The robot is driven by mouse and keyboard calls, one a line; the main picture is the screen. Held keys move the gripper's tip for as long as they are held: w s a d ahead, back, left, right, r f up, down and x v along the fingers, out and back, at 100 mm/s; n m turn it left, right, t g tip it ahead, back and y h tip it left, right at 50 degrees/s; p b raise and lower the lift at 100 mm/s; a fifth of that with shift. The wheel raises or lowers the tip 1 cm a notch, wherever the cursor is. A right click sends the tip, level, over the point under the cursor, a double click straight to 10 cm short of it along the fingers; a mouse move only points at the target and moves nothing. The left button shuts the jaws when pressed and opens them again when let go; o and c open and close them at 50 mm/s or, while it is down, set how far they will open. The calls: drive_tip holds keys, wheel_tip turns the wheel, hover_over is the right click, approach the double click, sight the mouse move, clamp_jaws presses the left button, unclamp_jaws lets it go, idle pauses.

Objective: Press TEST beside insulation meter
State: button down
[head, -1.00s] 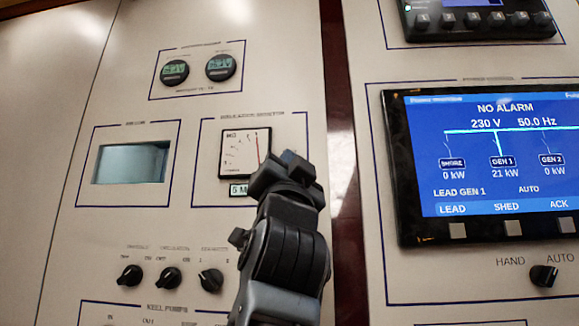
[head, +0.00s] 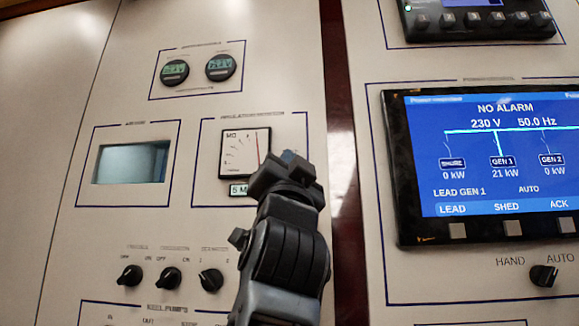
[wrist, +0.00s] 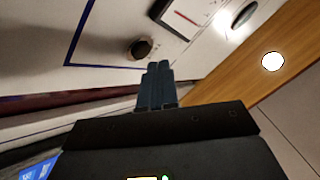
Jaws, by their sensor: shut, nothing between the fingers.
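The insulation meter (head: 245,152) is a white analogue dial with a red needle on the left panel, with a small digital readout (head: 240,190) below it. The meter also shows in the wrist view (wrist: 188,14). My gripper (head: 287,157) is shut and empty, just right of the meter in the head view, where it covers the panel spot beside the dial. In the wrist view the shut fingers (wrist: 158,66) point at the panel close to a dark round button (wrist: 140,48) beside the meter. I cannot tell whether they touch it. No TEST label is readable.
Two small round meters (head: 198,69) are above, a grey-blue window (head: 132,163) is to the left, and several black knobs (head: 169,278) are below. A dark gap (head: 343,170) separates the right panel, which carries a large blue screen (head: 495,155).

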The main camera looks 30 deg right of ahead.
drive_tip(key=shift+w, duration=0.1)
drive_tip(key=shift+w+d, duration=0.25)
drive_tip(key=shift+w+d, duration=0.25)
drive_tip(key=shift+w, duration=0.1)
idle(0.8)
drive_tip(key=shift+s, duration=0.1)
drive_tip(key=shift+s+a+b, duration=0.35)
drive_tip(key=shift+s+a, duration=0.15)
drive_tip(key=shift+s, duration=0.1)
drive_tip(key=shift+s, duration=0.1)
drive_tip(key=s+a, duration=0.1)
drive_tip(key=s, duration=0.1)
drive_tip(key=s+a+b, duration=0.1)
drive_tip(key=a, duration=0.1)
drive_tip(key=shift+s, duration=0.4)
idle(0.9)
